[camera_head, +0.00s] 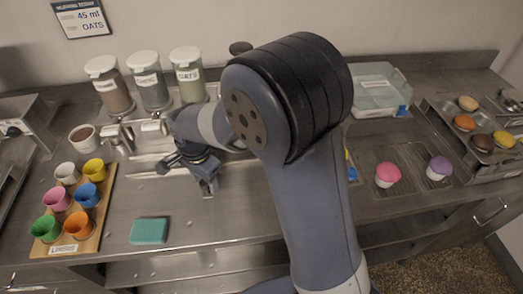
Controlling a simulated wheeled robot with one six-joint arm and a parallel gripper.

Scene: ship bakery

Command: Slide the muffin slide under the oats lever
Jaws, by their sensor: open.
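Three lidded dispenser jars stand at the back left. The right one, labelled oats (188,75), holds pale contents; its lever is hidden behind my arm. A lever with a white block (152,127) shows under the middle jar. My gripper (197,180) is open, pointing down over the metal counter in front of the oats jar, with nothing seen between its fingers. A white cup with brown contents (83,137) stands left of the levers. I cannot tell for sure which part is the muffin slide; the counter around my gripper is partly covered by it.
A wooden board (92,235) with several coloured cups is at the left. A teal sponge (149,231) lies in front. Pink (387,175) and purple (439,167) muffins stand at the right. A clear box (375,92) stands at the back.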

